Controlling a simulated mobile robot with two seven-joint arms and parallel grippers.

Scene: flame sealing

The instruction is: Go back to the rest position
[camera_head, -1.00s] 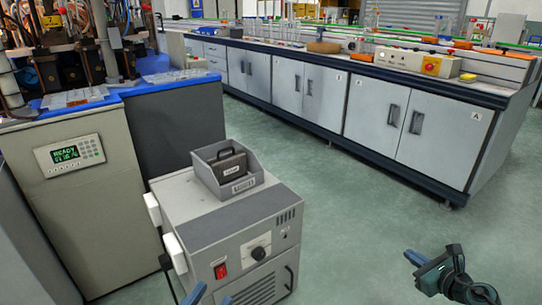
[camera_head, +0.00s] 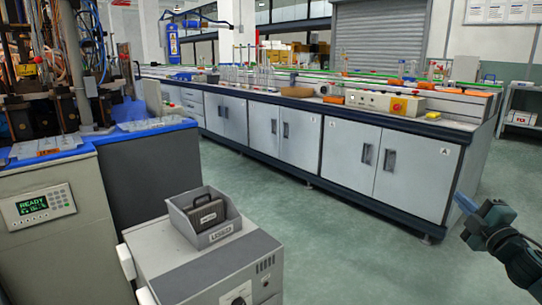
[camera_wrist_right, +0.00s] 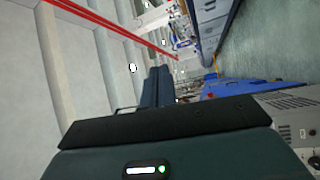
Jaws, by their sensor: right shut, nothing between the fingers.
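My right gripper (camera_head: 464,204) is at the right edge of the head view, raised in front of the long bench's right end. Its blue fingers are together with nothing between them, and it touches nothing. In the right wrist view the dark fingers (camera_wrist_right: 158,87) lie side by side, beyond the dark wrist body that fills the lower part. My left gripper is not in view.
A grey machine (camera_head: 205,262) stands close in front, with an open grey bin (camera_head: 222,232) on top holding a dark case (camera_head: 206,211). A cabinet with a READY display (camera_head: 33,204) stands at left. A long bench (camera_head: 345,155) crosses behind. The green floor (camera_head: 330,240) between is clear.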

